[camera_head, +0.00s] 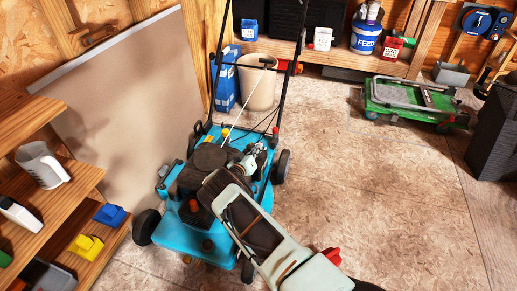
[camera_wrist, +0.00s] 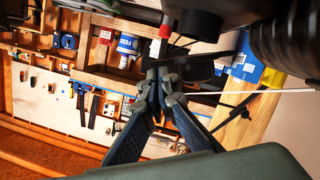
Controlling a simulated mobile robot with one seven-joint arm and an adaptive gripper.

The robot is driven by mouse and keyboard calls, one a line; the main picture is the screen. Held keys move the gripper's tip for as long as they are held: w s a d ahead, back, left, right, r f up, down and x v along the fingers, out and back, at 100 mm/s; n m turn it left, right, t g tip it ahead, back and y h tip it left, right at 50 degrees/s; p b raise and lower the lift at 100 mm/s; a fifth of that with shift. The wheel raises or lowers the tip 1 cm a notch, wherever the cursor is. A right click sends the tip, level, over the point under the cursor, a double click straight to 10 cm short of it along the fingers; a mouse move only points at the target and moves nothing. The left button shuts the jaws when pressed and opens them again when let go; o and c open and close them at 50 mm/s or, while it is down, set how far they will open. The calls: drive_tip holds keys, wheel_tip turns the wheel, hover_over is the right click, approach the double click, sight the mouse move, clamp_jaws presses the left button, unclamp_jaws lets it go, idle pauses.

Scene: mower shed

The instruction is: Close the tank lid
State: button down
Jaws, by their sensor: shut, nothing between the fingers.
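The blue mower (camera_head: 205,245) stands on the floor with its black engine cover (camera_head: 209,158) on top. My gripper (camera_head: 262,148) reaches over the engine from the lower right. In the wrist view its fingers (camera_wrist: 163,72) are together and empty. A dark round piece (camera_wrist: 202,68) is close to the fingertips, with a dark cylinder (camera_wrist: 200,24) above it. I cannot tell whether this round piece is the tank lid or whether the fingers touch it. My arm and gripper hide part of the engine, and the tank opening cannot be made out.
The mower's black handle (camera_head: 284,85) rises behind the engine. A wooden shelf (camera_head: 78,197) stands at the left, and a large pale board (camera_head: 125,100) leans on the wall. A green machine (camera_head: 410,100) sits at the back right. The floor right of the mower is clear.

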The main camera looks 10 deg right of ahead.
drive_tip(key=shift+s+d+f+b, duration=0.15)
drive_tip(key=shift+d+f, duration=0.1)
drive_tip(key=shift+f, duration=0.3)
drive_tip(key=shift+s+d+f+b, duration=0.1)
drive_tip(key=shift+d+f, duration=0.2)
drive_tip(key=shift+f, duration=0.2)
drive_tip(key=shift+s+d+f+b, duration=0.15)
drive_tip(key=shift+d+f, duration=0.1)
drive_tip(key=shift+f, duration=0.3)
drive_tip(key=shift+a, duration=0.1)
